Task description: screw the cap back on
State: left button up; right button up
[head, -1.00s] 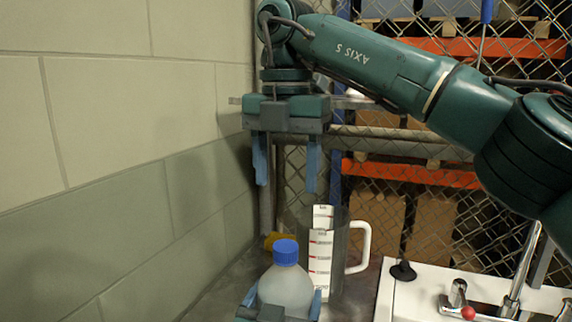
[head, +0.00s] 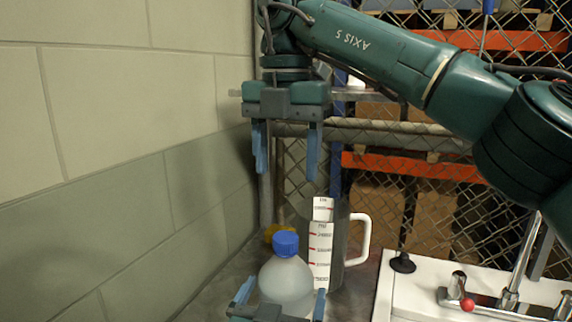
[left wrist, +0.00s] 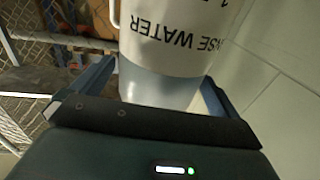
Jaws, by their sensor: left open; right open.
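A translucent whitish bottle (head: 287,280) stands upright at the lower middle of the head view. The blue cap (head: 286,244) sits on top of its neck; how tightly cannot be told. My left gripper (head: 284,290) is open, its blue fingers on either side of the bottle's body. In the left wrist view, open fingers flank a pale bluish body (left wrist: 160,85); white surface with upside-down "WATER" lettering shows beyond, and I cannot tell which vessel bears it. My right gripper (head: 286,175) is open and empty, pointing down well above the cap.
A grey jug (head: 340,230) with a white handle and a marked white strip stands right behind the bottle. A yellow object (head: 275,232) lies behind it. A pale block wall (head: 130,180) is close on the left. A white sink unit (head: 420,290) with taps is at right.

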pick_arm(q)
jog(key=b+v, duration=0.2)
jog(key=v, duration=0.9)
jog(key=shift+s+a, duration=0.15)
jog(key=shift+s, duration=0.15)
